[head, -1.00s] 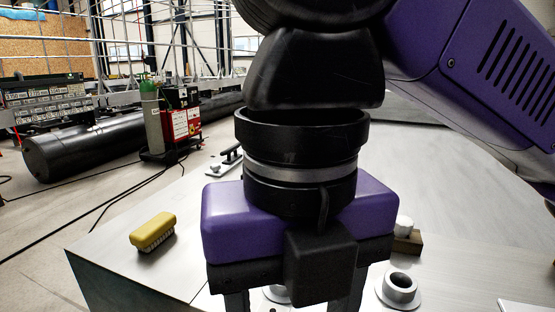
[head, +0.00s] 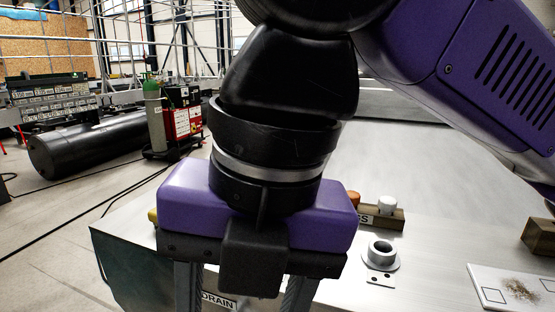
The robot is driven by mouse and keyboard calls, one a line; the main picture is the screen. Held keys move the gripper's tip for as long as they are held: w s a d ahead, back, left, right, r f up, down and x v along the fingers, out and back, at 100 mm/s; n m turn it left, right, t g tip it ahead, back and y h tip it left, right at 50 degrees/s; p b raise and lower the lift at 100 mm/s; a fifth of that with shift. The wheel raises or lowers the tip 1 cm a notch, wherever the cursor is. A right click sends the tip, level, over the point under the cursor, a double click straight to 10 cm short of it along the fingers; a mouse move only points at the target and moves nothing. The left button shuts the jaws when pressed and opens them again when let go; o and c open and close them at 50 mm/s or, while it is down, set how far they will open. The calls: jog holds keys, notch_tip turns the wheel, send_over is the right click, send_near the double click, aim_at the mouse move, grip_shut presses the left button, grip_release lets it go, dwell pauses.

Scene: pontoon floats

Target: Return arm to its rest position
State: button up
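My gripper (head: 245,296) hangs in the lower middle of the head view, below its purple body and black wrist. Its two grey fingers are wide apart, so it looks open. The fingertips run out of the bottom of the picture, and I see nothing held between the visible parts. My purple and black arm comes in from the upper right and hides much of the bench (head: 430,180) behind it.
A grey flanged socket (head: 381,254) stands on the bench right of my gripper. Behind it is a wooden block (head: 388,217) with a white cap. A speckled white plate (head: 515,288) and another wooden block (head: 541,238) lie far right. A yellow brush (head: 152,215) is mostly hidden.

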jog(key=w+a+r+m+t+y, duration=0.25)
jog(key=a+r+m+y, duration=0.3)
jog(key=a+y, duration=0.4)
jog(key=w+r+m+t+y, duration=0.4)
jog(key=w+r+m+y, duration=0.3)
jog(key=r+m+y, duration=0.15)
jog(key=w+d+f+m+t+h, duration=0.2)
jog(key=d+m+t, duration=0.3)
jog(key=d+m, duration=0.1)
jog(key=w+d+f+m+t+h, duration=0.1)
jog(key=w+d+f+m+t, duration=0.15)
jog(key=d+m+t, duration=0.3)
jog(key=s+d+f+m+t+h, duration=0.2)
jog(key=d+f+m+t+h, duration=0.4)
jog(key=d+f+m+h, duration=0.55)
jog(key=s+d+f+g+h, duration=0.2)
jog(key=s+d+f+g, duration=0.1)
jog(key=s+f, duration=0.6)
jog(key=s+d+f+g+h, duration=0.1)
jog(key=s+d+f+g, duration=0.2)
jog(key=s+f, duration=0.7)
jog(key=s+d+f+g+h, duration=0.2)
jog(key=s+d+f, duration=0.1)
jog(key=s+f, duration=0.7)
jog(key=shift+s+d+f+n+g+h, duration=0.15)
jog(key=shift+s+d+n+g+h, duration=0.25)
jog(key=shift+s, duration=0.8)
